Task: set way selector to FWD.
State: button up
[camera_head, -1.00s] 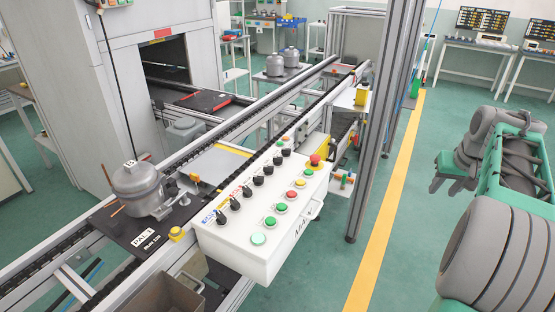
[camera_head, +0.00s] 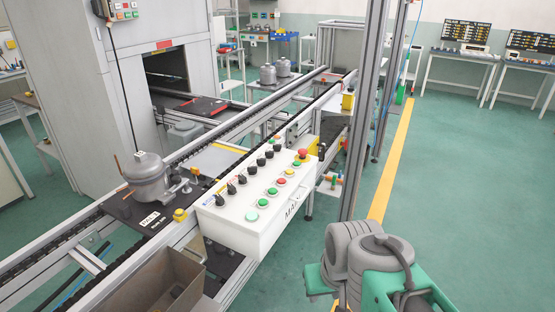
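A white control box (camera_head: 256,214) is mounted at the near side of the conveyor, in the middle of the view. Its sloped top carries a row of black selector knobs (camera_head: 242,180), green, red and yellow buttons (camera_head: 272,191), and a red emergency stop (camera_head: 303,154). The labels beside the knobs are too small to read, so I cannot tell which one is the way selector or where it points. My grey and green arm (camera_head: 368,262) shows at the bottom right, apart from the box. My gripper's fingers cannot be made out.
A grey compressor (camera_head: 149,180) stands on a black pallet (camera_head: 122,208) on the conveyor left of the box. An open metal bin (camera_head: 160,290) is at the bottom. A metal post (camera_head: 366,110) rises behind the box. The green floor (camera_head: 470,190) to the right is clear.

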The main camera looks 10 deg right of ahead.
aim_at(269, 154)
jog(key=z, duration=1.45)
jog(key=i, duration=0.9)
jog(key=u, duration=1.75)
